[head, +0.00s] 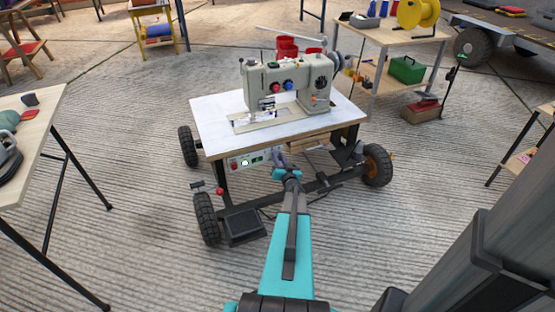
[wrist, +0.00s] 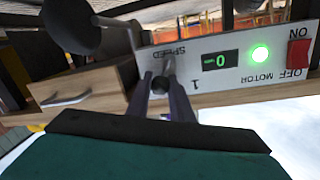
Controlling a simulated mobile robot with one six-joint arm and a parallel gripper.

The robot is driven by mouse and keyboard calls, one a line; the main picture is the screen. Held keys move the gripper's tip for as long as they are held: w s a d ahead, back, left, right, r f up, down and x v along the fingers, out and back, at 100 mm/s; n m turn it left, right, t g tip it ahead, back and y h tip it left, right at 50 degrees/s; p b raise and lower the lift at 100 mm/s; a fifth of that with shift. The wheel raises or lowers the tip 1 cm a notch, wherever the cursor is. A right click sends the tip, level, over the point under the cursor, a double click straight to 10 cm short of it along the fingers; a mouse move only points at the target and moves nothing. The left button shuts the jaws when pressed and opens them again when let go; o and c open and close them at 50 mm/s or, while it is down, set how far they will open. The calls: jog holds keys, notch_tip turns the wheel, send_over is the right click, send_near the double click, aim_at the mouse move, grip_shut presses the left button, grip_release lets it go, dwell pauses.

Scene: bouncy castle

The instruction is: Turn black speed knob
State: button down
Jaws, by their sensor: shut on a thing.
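The black speed knob (wrist: 160,84) is on a white control panel (wrist: 225,68), under the front edge of the sewing machine table. The wrist view shows the panel upside down. My gripper (wrist: 163,88) has its two fingers on either side of the knob, shut on it. The fingers partly hide the knob and the scale around it. The panel's small display (wrist: 219,60) reads 0, and the green motor light (wrist: 260,54) is lit. In the head view, my gripper (head: 281,162) is at the panel's right end, beside the panel (head: 247,161), and the knob is hidden.
A beige sewing machine (head: 290,85) stands on the white wheeled table (head: 215,110). The panel's red motor switch (wrist: 298,53) is beside the green light. A wooden drawer (wrist: 75,95) is close beside my gripper. A side table (head: 30,135) is at left; the floor between is clear.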

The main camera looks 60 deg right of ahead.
jog(key=c, duration=1.6)
grip_release()
jog(key=shift+f, duration=0.1)
jog(key=shift+p+v, duration=1.05)
jog(key=shift+v, duration=5.85)
jog(key=shift+w+a, duration=0.1)
jog(key=shift+w, duration=0.05)
